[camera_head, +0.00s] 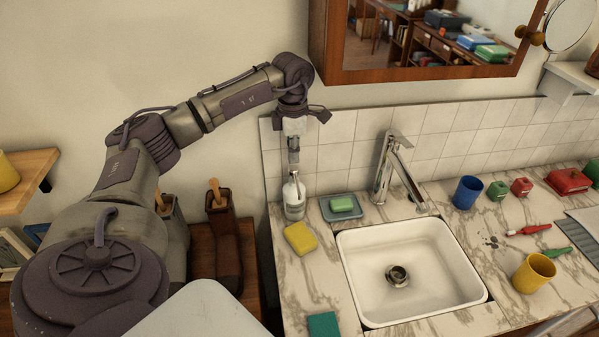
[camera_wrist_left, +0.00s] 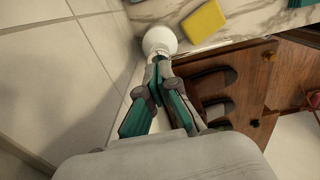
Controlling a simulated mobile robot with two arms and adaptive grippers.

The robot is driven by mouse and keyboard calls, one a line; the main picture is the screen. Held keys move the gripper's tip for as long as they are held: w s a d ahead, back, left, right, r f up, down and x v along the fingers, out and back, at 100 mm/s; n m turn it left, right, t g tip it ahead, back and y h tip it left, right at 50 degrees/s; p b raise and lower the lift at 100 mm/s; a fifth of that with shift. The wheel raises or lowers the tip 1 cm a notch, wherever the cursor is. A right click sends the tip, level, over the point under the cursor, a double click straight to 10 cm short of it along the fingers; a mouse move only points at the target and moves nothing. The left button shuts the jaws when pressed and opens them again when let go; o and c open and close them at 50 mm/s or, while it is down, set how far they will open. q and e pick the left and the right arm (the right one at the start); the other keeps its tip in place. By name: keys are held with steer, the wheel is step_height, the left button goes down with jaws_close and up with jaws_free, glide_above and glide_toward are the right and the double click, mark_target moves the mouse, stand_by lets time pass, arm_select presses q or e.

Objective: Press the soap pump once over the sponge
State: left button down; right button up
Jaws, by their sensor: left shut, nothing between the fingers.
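The soap pump (camera_head: 294,198) is a white bottle standing upright on the marble counter, left of the sink, near the tiled wall. The yellow sponge (camera_head: 300,237) lies flat on the counter just in front of it. My left gripper (camera_head: 293,157) is shut and empty, pointing down directly above the pump. In the left wrist view, the closed fingertips (camera_wrist_left: 158,62) overlap the top of the white bottle (camera_wrist_left: 160,38), with the sponge (camera_wrist_left: 204,21) to its right. The pump head is mostly hidden by the fingers; I cannot tell whether they touch it. My right gripper is out of view.
A green soap bar (camera_head: 342,204) in a dish, the faucet (camera_head: 390,170) and the white sink (camera_head: 405,250) are to the right. The tiled wall (camera_head: 340,155) is close behind the pump. A teal item (camera_head: 323,325) lies at the counter's front.

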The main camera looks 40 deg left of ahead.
mark_target(294, 168)
arm_select(q)
steer(key=shift+f, duration=0.15)
stand_by(0.5)
steer(key=shift+f+b, duration=0.45)
steer(key=shift+f, duration=0.15)
steer(key=shift+s+f+b, duration=0.1)
steer(key=shift+f+b, duration=0.6)
steer(key=shift+f, duration=0.45)
steer(key=shift+r, duration=0.15)
steer(key=shift+r+p, duration=1.45)
steer(key=shift+r, duration=0.2)
